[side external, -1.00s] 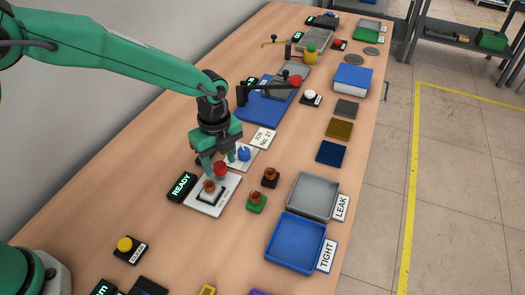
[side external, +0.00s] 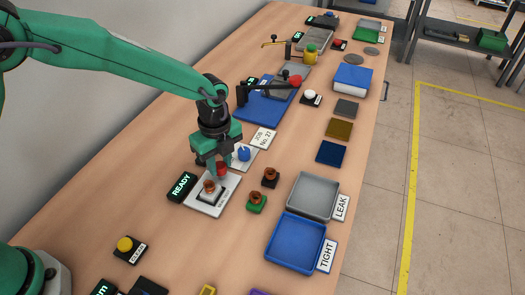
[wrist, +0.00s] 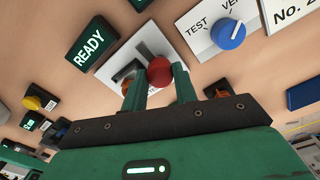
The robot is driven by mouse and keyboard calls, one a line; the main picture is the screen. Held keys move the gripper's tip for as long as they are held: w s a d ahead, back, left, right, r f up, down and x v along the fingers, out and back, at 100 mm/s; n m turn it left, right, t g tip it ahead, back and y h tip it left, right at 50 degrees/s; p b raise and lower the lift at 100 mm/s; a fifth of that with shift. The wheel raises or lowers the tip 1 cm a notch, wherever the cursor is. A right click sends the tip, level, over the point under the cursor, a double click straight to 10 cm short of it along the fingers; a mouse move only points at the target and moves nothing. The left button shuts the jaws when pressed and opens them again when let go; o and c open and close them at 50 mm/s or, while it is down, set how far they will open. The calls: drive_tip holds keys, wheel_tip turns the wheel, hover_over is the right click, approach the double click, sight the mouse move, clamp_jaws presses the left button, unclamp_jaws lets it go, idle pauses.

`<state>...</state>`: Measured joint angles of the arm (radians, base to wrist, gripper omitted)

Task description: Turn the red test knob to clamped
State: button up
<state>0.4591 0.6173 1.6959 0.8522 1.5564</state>
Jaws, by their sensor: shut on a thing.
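The red knob (wrist: 159,70) sits at the edge of a light plate (wrist: 113,72) that also carries a dark block with a copper-coloured part (side external: 209,187). My gripper (wrist: 160,84) is over the plate with its two green fingers on either side of the knob, shut on it. In the side view the red knob (side external: 221,169) shows just below my fingers, partly covered by them. The knob's pointer and any position marks around it are hidden, so its setting cannot be read.
A READY display (side external: 181,186) stands left of the plate. A blue knob (side external: 243,153) on a TEST-marked panel is close behind. Two small copper-topped parts, on a black base (side external: 270,177) and a green base (side external: 257,202), stand to the right, before grey (side external: 335,207) and blue (side external: 322,254) trays.

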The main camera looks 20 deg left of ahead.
sight(219, 165)
drive_tip(key=shift+n, duration=0.3)
drive_tip(key=n, duration=0.3)
drive_tip(key=shift+n, duration=0.4)
drive_tip(key=n, duration=0.4)
drive_tip(key=shift+n, duration=0.3)
drive_tip(key=n, duration=0.4)
drive_tip(key=shift+a, duration=0.1)
drive_tip(key=n, duration=0.4)
drive_tip(key=shift+n, duration=0.3)
drive_tip(key=o, duration=1)
drive_tip(key=shift+c, duration=0.2)
drive_tip(key=shift+r, duration=0.1)
drive_tip(key=shift+r, duration=3.8)
